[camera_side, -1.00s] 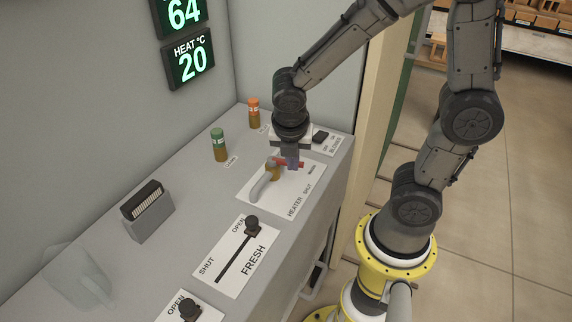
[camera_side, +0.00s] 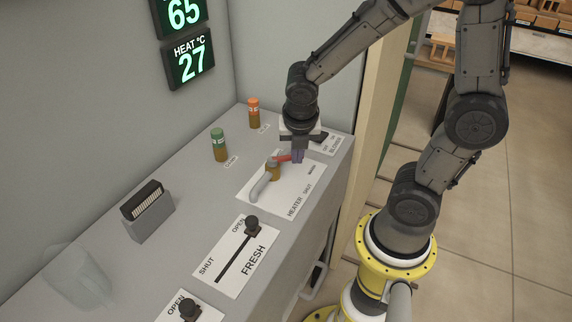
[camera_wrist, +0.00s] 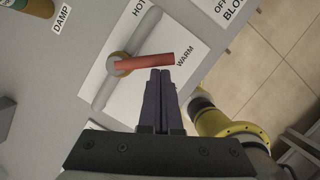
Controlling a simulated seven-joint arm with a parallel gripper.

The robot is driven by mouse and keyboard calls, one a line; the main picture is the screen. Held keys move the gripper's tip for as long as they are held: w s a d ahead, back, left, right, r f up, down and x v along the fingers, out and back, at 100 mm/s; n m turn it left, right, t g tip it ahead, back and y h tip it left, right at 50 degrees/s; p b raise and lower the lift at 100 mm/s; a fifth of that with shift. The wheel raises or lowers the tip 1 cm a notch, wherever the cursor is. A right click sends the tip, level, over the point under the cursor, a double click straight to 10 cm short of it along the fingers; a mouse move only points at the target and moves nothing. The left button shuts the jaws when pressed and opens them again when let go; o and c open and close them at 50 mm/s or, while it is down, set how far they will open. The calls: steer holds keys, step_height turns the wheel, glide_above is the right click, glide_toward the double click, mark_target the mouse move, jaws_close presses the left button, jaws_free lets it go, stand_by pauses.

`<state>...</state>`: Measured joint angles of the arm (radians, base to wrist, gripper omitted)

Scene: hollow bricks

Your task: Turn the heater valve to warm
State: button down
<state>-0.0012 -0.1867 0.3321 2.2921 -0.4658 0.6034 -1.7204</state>
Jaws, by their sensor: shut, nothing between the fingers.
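The heater valve's red lever (camera_wrist: 148,63) sits on a brass body (camera_wrist: 119,58) on a grey pipe (camera_wrist: 102,92). In the wrist view the lever's free end points toward the WARM label (camera_wrist: 185,56). The side view also shows the lever (camera_side: 283,158), partly hidden by my gripper, and the white heater plate (camera_side: 287,197). My gripper (camera_side: 297,160) is shut and empty, fingers pointing down at the lever's free end. In the wrist view the gripper's fingertips (camera_wrist: 160,72) are right beside the lever; I cannot tell if they touch. The heat display (camera_side: 191,63) reads 27.
A green-capped jar (camera_side: 219,145) and an orange-capped jar (camera_side: 253,112) stand behind the plate. The FRESH slider knob (camera_side: 252,223) is in front, and a grey brush-like block (camera_side: 147,212) is at left. The blower plate (camera_side: 331,146) is close to my gripper's right.

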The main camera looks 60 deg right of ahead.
stand_by(0.3)
steer(key=s+a, duration=0.2)
steer(key=a, duration=0.1)
steer(key=shift+s+r, duration=0.2)
steer(key=shift+r, duration=0.2)
steer(key=v, duration=1)
steer(key=f, duration=0.3)
steer(key=d+f+n, duration=0.1)
steer(key=f, duration=0.2)
steer(key=w+d+f+n, duration=0.1)
steer(key=f, duration=0.2)
steer(key=shift+d+f, duration=0.2)
steer(key=shift+w+d+f, duration=0.2)
steer(key=shift+w+d, duration=0.3)
steer(key=shift+w, duration=0.05)
steer(key=shift+w+d+f, duration=0.15)
steer(key=shift+w+d, duration=0.35)
steer(key=shift+d, duration=0.05)
steer(key=shift+w+d+f+n, duration=0.1)
steer(key=shift+w+d+n, duration=0.2)
steer(key=shift+w+d, duration=0.15)
steer(key=shift+t+y, duration=0.3)
